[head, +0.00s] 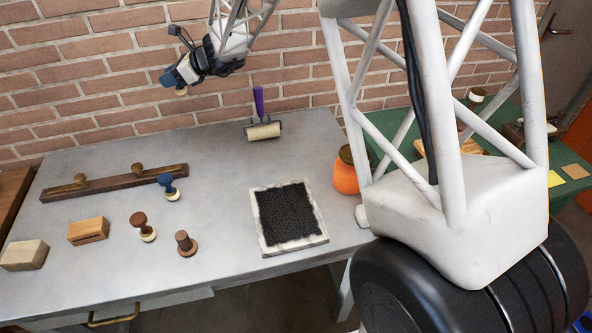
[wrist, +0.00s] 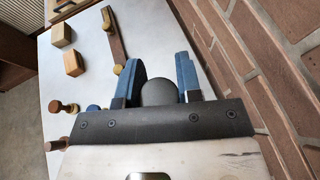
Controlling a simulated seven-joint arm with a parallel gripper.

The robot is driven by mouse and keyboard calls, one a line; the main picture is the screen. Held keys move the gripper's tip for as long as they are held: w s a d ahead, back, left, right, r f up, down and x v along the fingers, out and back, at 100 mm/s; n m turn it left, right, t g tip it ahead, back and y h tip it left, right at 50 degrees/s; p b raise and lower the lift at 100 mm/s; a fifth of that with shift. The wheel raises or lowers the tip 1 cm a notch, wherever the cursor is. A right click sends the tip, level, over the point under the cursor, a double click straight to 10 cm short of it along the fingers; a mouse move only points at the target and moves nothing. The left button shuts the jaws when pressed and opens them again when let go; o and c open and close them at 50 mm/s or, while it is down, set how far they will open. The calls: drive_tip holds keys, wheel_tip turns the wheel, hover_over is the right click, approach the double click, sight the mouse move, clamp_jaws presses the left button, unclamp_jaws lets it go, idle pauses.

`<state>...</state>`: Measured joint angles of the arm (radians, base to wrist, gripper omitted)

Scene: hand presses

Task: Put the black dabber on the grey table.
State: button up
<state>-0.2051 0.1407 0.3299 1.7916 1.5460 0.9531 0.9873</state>
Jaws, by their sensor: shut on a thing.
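My gripper (head: 179,79) is in the air over the back of the grey table (head: 225,195), in front of the brick wall. It is shut on the black dabber, whose dark rounded knob (wrist: 159,92) shows between the two blue fingers in the wrist view. In the head view the fingers hide most of the dabber, and only its pale lower end (head: 181,92) shows below them. The dabber is clear of the table top.
A blue (head: 169,186) and two brown stamps or dabbers stand on the table near a long wooden bar (head: 115,182). Wooden blocks (head: 88,231) lie at left. A purple-handled roller (head: 263,130), black inked slab (head: 262,243) and orange jar (head: 345,177) are right. The table's middle is clear.

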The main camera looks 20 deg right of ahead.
drive_tip(key=d+m+t, duration=0.1)
drive_tip(key=d, duration=0.6)
drive_tip(key=w+d+m+t, duration=0.1)
drive_tip(key=d, duration=0.7)
drive_tip(key=d+t+h, duration=0.1)
drive_tip(key=d, duration=0.7)
drive_tip(key=shift+w+d+m, duration=0.1)
drive_tip(key=shift+w+m, duration=0.2)
drive_tip(key=shift+m, duration=0.1)
drive_tip(key=s+d+m+t+h, duration=0.1)
drive_tip(key=s+d+m+t, duration=0.15)
drive_tip(key=d, duration=0.85)
drive_tip(key=s+d+m+t+h, duration=0.1)
drive_tip(key=s+d, duration=0.2)
drive_tip(key=d, duration=0.8)
hover_over(323, 133)
wheel_tip(323, 133, down, 10)
drive_tip(key=shift+d+f+n+g, duration=0.1)
drive_tip(key=shift+f+n+g, duration=0.2)
drive_tip(key=shift+f, duration=0.3)
drive_tip(key=shift+f, duration=0.1)
drive_tip(key=shift+f, duration=3.05)
drive_tip(key=shift+f, duration=1.85)
drive_tip(key=shift+f, duration=0.1)
